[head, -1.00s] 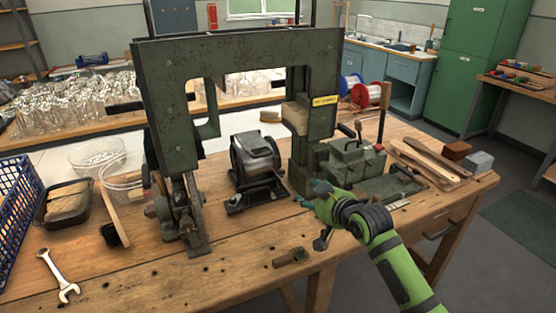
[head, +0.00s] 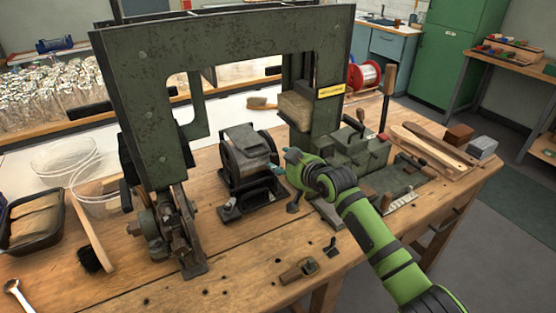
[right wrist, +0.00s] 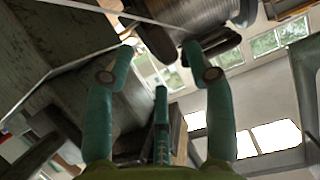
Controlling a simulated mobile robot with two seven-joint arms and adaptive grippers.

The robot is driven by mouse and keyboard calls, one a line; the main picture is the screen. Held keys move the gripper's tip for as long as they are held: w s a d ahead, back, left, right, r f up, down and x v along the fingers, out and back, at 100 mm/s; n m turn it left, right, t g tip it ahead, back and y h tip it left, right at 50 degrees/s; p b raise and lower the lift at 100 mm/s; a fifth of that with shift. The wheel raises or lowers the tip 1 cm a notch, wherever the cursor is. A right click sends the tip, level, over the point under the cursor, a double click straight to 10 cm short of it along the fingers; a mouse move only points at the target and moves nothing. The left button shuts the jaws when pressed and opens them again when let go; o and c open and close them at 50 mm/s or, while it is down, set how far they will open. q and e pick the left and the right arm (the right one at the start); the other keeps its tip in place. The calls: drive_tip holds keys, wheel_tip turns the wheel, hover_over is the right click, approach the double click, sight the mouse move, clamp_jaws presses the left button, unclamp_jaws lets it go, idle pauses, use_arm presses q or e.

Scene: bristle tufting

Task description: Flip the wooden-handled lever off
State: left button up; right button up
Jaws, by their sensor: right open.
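An upright lever with a wooden handle (head: 389,80) rises from the back right of the green bench machine (head: 355,155). My right gripper (head: 285,164) is well to the left of this lever, beside the right side of the dark motor (head: 249,160). In the right wrist view its teal fingers (right wrist: 160,65) are spread and nothing is seen held between them. Dark rounded parts lie beyond the fingertips there; I cannot tell whether they touch. My left gripper is not in view.
A tall green frame (head: 225,50) stands over the bench at the left. Wooden strips (head: 433,150) and small blocks (head: 459,134) lie at the right. A small wooden-and-metal piece (head: 298,270) lies at the front. The front of the workbench (head: 240,270) is mostly clear.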

sight(278, 160)
drive_tip(key=x, duration=0.2)
drive_tip(key=shift+w+a+f, duration=0.15)
drive_tip(key=shift+a, duration=0.05)
drive_tip(key=shift+w+a+f, duration=0.15)
drive_tip(key=shift+w, duration=0.15)
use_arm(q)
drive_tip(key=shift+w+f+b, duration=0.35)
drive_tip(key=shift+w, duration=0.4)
use_arm(e)
drive_tip(key=shift+w+a+f, duration=0.15)
drive_tip(key=shift+w+a, duration=0.05)
drive_tip(key=shift+w, duration=0.15)
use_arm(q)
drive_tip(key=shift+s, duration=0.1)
use_arm(e)
clamp_jaws()
